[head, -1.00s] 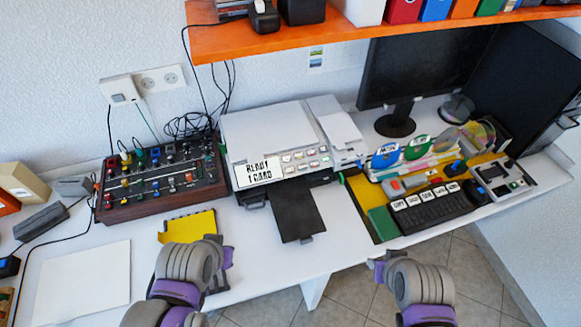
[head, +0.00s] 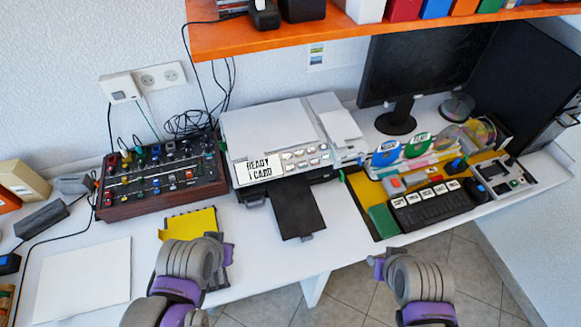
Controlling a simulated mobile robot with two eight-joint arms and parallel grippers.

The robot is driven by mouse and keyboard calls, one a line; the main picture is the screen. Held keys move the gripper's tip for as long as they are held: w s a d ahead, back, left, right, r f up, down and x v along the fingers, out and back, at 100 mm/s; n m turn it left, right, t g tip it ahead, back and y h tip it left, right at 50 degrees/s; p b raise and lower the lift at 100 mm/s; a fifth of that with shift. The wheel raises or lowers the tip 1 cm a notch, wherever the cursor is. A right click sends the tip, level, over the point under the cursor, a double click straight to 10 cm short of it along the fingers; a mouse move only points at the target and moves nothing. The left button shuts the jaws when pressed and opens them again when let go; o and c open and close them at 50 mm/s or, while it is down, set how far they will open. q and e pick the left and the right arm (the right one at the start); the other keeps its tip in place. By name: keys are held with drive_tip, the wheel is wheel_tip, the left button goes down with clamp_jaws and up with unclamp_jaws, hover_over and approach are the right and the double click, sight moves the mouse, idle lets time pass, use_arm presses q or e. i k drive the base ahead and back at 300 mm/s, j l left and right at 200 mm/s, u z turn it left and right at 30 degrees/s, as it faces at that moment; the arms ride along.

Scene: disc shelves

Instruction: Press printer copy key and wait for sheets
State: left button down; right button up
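The printer (head: 265,125) stands at the middle back of the white desk. Its display (head: 259,169) reads "READY 1 CARD". A block of small light keys (head: 305,157) sits right of the display; which one is the copy key I cannot read. The black output tray (head: 298,208) sticks out at the front and looks empty. My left gripper (head: 226,262) is in front of the printer, by the yellow pad. My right gripper (head: 377,264) is in front of the desk's edge, right of the tray. Both are apart from the printer, and their finger openings are not clear.
A mixer board (head: 160,178) stands left of the printer. A yellow pad (head: 191,224) and a white sheet (head: 85,278) lie in front. A keypad (head: 432,207) and monitor (head: 425,68) are at right. An orange shelf (head: 330,32) overhangs the back.

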sight(290, 167)
drive_tip(key=k+z, duration=0.2)
drive_tip(key=z, duration=0.25)
drive_tip(key=k+l+z, duration=0.1)
drive_tip(key=z, duration=0.35)
drive_tip(key=k+l, duration=0.05)
